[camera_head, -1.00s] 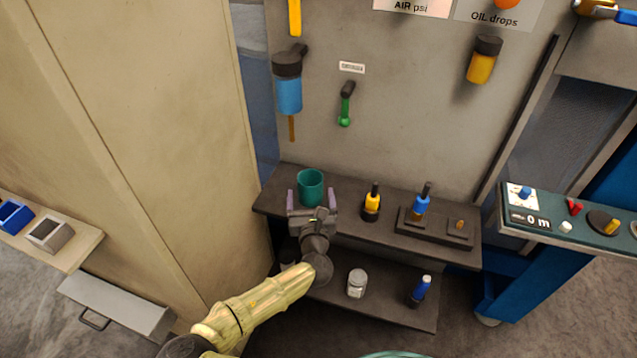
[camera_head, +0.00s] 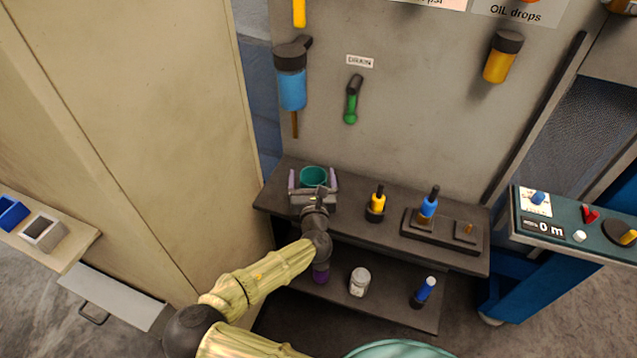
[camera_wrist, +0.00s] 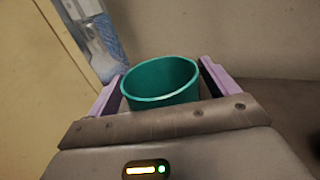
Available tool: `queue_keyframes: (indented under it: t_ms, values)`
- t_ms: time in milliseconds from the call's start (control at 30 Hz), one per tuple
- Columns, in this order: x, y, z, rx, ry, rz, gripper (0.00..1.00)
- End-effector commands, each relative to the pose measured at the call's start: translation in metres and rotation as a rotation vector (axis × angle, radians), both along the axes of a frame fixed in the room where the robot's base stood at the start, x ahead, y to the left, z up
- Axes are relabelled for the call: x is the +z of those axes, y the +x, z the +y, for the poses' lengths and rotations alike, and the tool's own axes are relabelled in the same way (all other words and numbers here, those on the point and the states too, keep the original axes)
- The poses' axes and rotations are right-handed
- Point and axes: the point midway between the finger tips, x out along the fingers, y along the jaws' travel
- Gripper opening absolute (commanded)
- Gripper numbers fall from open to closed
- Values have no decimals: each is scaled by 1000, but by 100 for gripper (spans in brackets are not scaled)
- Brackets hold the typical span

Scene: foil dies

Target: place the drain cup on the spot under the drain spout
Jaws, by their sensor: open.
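The teal drain cup (camera_head: 313,177) stands upright at the left of the upper dark shelf. My gripper (camera_head: 312,181) is open around it, with one lilac finger on each side. In the wrist view the cup (camera_wrist: 160,84) sits between the spread fingers (camera_wrist: 161,88), with a gap visible at the right side. The gripper body hides its lower part. A brown spout (camera_head: 295,124) hangs below a blue filter bowl (camera_head: 292,90) on the wall, above and left of the cup. A "DRAIN" label (camera_head: 360,62) is above a green-handled lever (camera_head: 351,107). No marked spot is visible.
On the upper shelf (camera_head: 360,228), right of my gripper, stand a yellow bottle (camera_head: 377,203) and a blue bottle (camera_head: 429,204) on a dark block. A white jar (camera_head: 359,281) and blue bottle (camera_head: 425,290) stand on the lower shelf. A tan panel (camera_head: 170,130) rises at left.

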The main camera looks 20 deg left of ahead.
Motion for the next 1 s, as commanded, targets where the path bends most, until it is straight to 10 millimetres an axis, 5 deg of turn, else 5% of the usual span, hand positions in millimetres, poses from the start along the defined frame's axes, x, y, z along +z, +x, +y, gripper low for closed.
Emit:
queue_keyframes:
  t_ms: [400,667,1000]
  values:
    - [0,4,-8,-14,-1,0,86]
    - [0,2,-3,-7,0,0,39]
    - [2,2,-5,-9,-1,0,33]
